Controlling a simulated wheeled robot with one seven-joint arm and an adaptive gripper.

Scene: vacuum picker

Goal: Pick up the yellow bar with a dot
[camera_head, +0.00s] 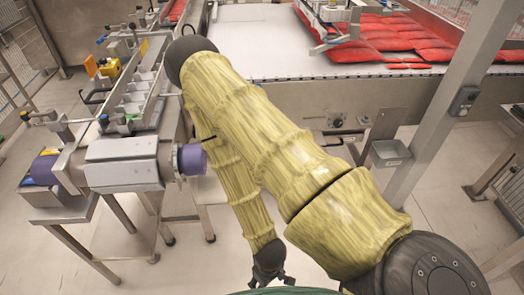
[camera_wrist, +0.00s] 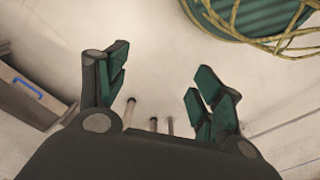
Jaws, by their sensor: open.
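I cannot make out a yellow bar with a dot for certain in either view. In the head view, a small yellow object (camera_head: 109,67) sits at the back left by the metal machine; it is too small to show a dot. My gripper (camera_head: 268,282) hangs low at the bottom middle of the head view, far from that object and partly cut off by the frame's bottom. In the wrist view my gripper (camera_wrist: 160,92) has its green-padded fingers spread wide, with nothing between them but pale floor farther below.
A metal machine on a stand (camera_head: 125,165), with a purple-ended cylinder, stands at the left. A pale conveyor (camera_head: 265,45) with red packs (camera_head: 390,45) runs across the back. A grey post (camera_head: 450,100) rises at the right.

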